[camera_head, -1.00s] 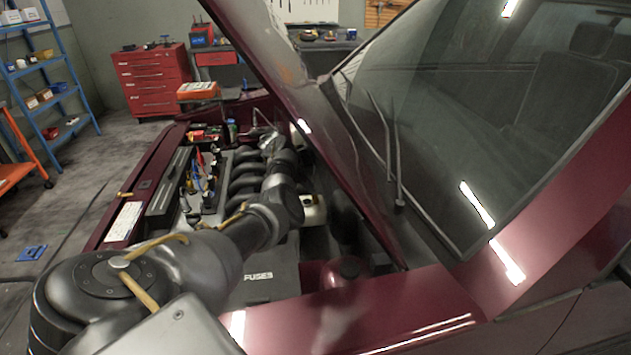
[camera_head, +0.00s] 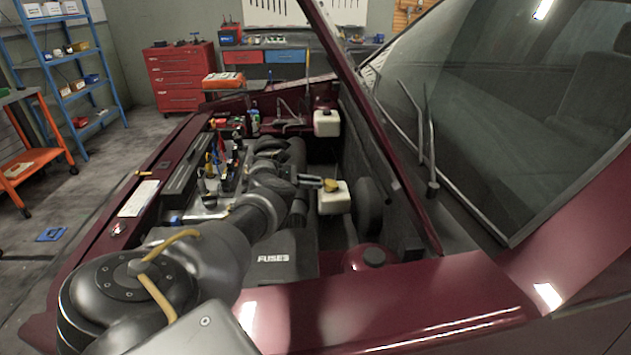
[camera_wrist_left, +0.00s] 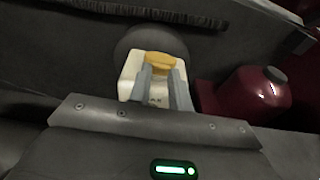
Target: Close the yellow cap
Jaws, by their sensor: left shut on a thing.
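The yellow cap (camera_head: 331,185) sits at the top of a white reservoir (camera_head: 335,203) in the engine bay. In the left wrist view the yellow cap (camera_wrist_left: 160,61) is in front of my fingertips, and the white reservoir (camera_wrist_left: 130,82) is behind them. My left gripper (camera_head: 318,183) reaches into the bay from the left and is shut on the yellow cap. Its two grey fingers (camera_wrist_left: 160,72) lie on either side of the cap's near edge. Whether the cap is fully seated cannot be told. My right gripper is not in view.
A second white reservoir (camera_head: 326,122) stands farther back. A maroon dome with a dark cap (camera_head: 373,257) is at the near right of the bay. The fuse box (camera_head: 274,258) lies below my arm.

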